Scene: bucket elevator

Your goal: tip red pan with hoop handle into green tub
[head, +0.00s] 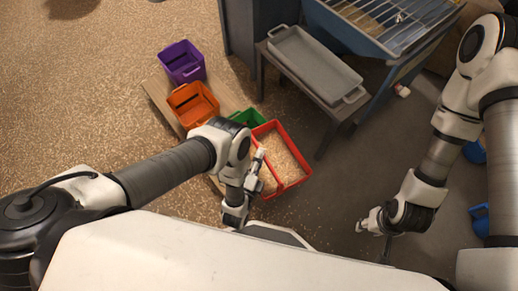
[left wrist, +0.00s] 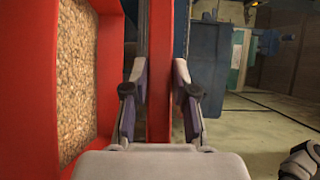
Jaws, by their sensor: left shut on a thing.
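The red pan (head: 295,147) holds pale grain and is beside my left gripper (head: 260,172) in the head view. In the left wrist view the left gripper (left wrist: 159,105) is shut on the pan's red hoop handle (left wrist: 159,65), which runs between the two fingers. The pan's red wall (left wrist: 112,60) and the grain fill the left of that view. The green tub (head: 240,116) is partly hidden behind the pan and my left arm. My right gripper (head: 370,222) hangs over the floor at the right; its finger opening is too small to judge.
An orange tub (head: 181,98) and a purple tub (head: 180,62) stand in line with the green tub on a wooden board (head: 158,92). A grey tray (head: 315,65) rests on a bench beside a blue machine (head: 340,30). Blue items (head: 480,219) lie at the far right.

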